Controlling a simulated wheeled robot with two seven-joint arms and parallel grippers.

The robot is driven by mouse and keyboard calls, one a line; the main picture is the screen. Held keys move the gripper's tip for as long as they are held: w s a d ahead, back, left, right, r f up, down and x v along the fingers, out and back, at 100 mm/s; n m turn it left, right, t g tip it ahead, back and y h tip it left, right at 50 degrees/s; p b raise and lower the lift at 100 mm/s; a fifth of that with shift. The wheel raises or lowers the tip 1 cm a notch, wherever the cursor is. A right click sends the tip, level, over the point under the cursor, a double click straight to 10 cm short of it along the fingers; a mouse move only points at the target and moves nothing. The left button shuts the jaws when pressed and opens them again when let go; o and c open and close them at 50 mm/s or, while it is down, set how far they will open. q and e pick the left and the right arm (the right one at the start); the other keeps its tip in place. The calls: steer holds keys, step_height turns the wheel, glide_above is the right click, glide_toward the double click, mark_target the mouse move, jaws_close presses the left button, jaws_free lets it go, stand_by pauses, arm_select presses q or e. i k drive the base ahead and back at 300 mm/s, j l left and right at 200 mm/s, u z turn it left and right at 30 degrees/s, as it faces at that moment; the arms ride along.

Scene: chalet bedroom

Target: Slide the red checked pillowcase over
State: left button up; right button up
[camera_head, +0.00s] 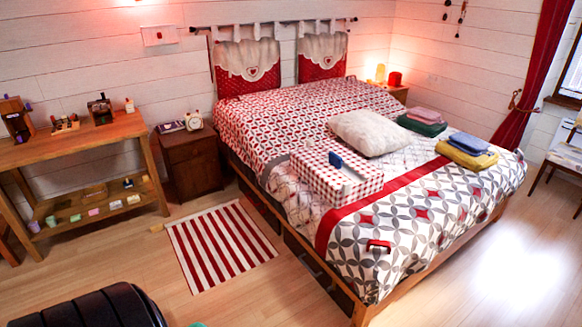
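The red checked pillowcase (312,178) lies on the bed (440,225), near its left edge and about halfway along. It looks like a boxy shape with a pale area on top. A small blue object (335,160) is on its upper side. A plump off-white pillow (368,132) lies on the bed just behind and right of the pillowcase, outside it. I cannot tell from here where the pillowcase's opening is. Neither of my grippers is in view.
Folded cloths lie at the bed's right side, one stack green and pink (422,124), another yellow and blue (466,152). A striped rug (220,245) and nightstand (190,160) are left. Floor at right is clear.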

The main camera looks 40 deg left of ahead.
mark_target(308, 162)
steer(key=u, duration=1.1)
steer(key=i+l+z, duration=0.2)
steer(key=i+l, duration=0.25)
steer(key=i+l+z, duration=0.15)
steer(key=i+l, duration=0.15)
steer(key=i, duration=0.35)
